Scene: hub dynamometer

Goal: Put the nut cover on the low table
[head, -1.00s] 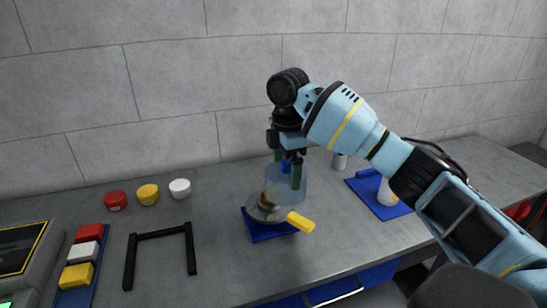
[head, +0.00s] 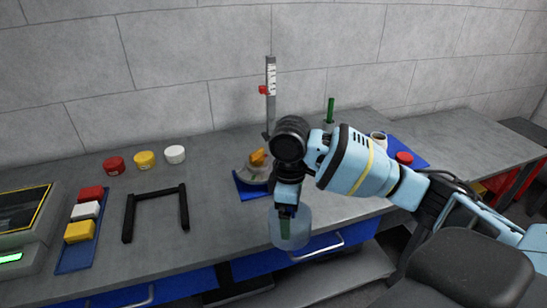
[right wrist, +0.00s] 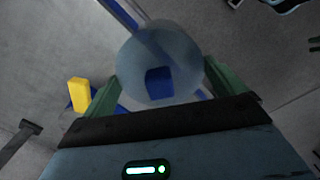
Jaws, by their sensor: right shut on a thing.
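The nut cover (head: 296,236) is a clear, pale-blue round cup. My right gripper (head: 286,220) is shut on it and holds it upright in the air, in front of the workbench's front edge. In the right wrist view the cover (right wrist: 158,50) is between the two green fingers, with a blue square part (right wrist: 160,84) between them. A low grey surface (head: 345,272), apparently the low table, shows below the bench front; the cover is above or in front of it, and the gap is hard to judge. My left gripper is not in view.
An upright scale (head: 271,80) stands behind. A black frame (head: 156,192), coloured jars (head: 144,159) and a block tray (head: 75,259) are left. A drawer handle (head: 317,248) is below the edge.

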